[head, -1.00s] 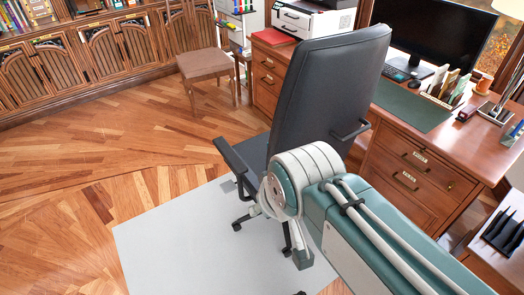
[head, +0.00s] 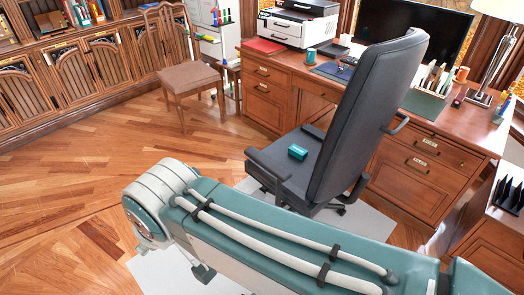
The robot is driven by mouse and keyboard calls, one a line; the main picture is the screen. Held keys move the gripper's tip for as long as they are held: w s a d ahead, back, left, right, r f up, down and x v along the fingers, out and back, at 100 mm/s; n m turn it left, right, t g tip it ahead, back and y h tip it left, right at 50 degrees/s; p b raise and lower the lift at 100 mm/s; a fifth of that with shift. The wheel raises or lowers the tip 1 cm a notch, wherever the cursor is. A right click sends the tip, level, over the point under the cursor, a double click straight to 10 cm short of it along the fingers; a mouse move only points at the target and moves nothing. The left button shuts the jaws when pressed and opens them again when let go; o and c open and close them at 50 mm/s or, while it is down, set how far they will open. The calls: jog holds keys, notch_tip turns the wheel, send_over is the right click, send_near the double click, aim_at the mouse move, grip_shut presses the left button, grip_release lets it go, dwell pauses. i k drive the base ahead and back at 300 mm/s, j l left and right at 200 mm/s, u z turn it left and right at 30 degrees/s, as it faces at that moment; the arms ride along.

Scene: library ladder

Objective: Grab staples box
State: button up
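A small teal box (head: 298,152), which looks like the staples box, lies on the dark seat of the office chair (head: 362,115). Its label is too small to read. The box is near the middle of the seat, left of the backrest, with nothing on top of it. My arm crosses the lower part of the head view, in front of the chair. My gripper does not show, so its distance from the box cannot be seen.
The chair's armrest (head: 268,162) and tall backrest flank the box. A wooden desk (head: 270,68) with a printer (head: 298,22) and monitor stands behind. A wooden chair (head: 190,80) is at the back left. The wood floor at left is clear.

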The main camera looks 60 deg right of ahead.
aim_at(299, 152)
jog(key=i+j+z, duration=0.1)
jog(key=i+z, duration=0.25)
jog(key=i, duration=0.2)
jog(key=i+j+z, duration=0.35)
jog(key=i, duration=0.2)
jog(key=i+z, duration=0.2)
jog(key=z, duration=0.2)
jog(key=i+l+z, duration=0.1)
jog(key=z, duration=0.3)
jog(key=i+j+z, duration=0.1)
jog(key=i+z, duration=0.15)
jog(key=z, duration=0.15)
jog(key=i+j+z, duration=0.1)
jog(key=z, duration=0.3)
jog(key=i+z, duration=0.2)
jog(key=z, duration=0.2)
jog(key=i+j+z, duration=0.1)
jog(key=z, duration=0.3)
jog(key=i+j+z, duration=0.2)
jog(key=z, duration=0.2)
jog(key=i+j+z, duration=0.2)
jog(key=z, duration=0.15)
jog(key=i+j+z, duration=0.3)
